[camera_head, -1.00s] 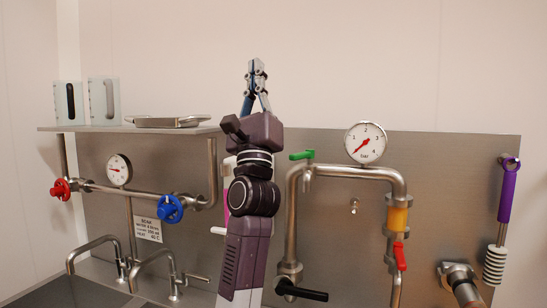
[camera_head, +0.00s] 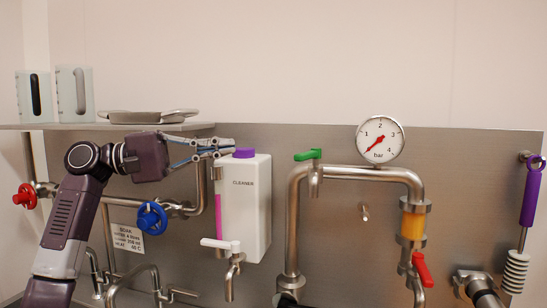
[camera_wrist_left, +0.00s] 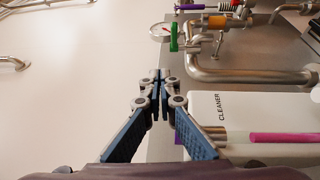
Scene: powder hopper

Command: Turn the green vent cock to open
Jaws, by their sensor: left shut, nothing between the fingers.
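The green vent cock (camera_head: 308,155) sits on top of the bent steel pipe, left of the pressure gauge (camera_head: 380,140). Its green handle points sideways, roughly level. In the left wrist view the green handle (camera_wrist_left: 174,37) shows beyond the fingertips, near the top. My left gripper (camera_head: 229,146) is shut and empty. In the head view it points right, at the top of the white cleaner container (camera_head: 244,205), with a gap to the green handle. In the wrist view its fingertips (camera_wrist_left: 158,78) are together. My right gripper is not in view.
The cleaner container has a purple cap (camera_head: 243,154) close by my left fingertips. A red-handled valve (camera_head: 422,270) and a purple-handled brush (camera_head: 532,195) are at the right. A blue handwheel (camera_head: 151,218) is below my arm. The wall above the panel is clear.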

